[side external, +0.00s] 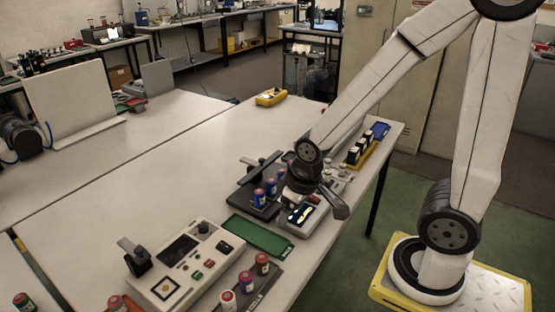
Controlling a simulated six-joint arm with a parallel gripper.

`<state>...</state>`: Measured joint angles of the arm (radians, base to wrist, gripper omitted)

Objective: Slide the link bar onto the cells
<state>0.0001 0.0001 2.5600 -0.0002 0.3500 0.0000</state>
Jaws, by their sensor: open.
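My gripper (296,203) is low over the table, just right of these cells. It is open, but its fingertips are small and partly hidden by its own dark body. Under and in front of it is a small grey tray (307,225) with a dark inside and small blue and yellow marks. I cannot make out the link bar for certain; it may be in this tray or hidden by my gripper.
A green mat (258,237) lies in front of the fixture. A control box (187,262) and a dark strip with red and white cells (246,284) are nearer. A yellow rack (362,149) stands behind, and a yellow meter (270,97) lies farther back. The table's left middle is clear.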

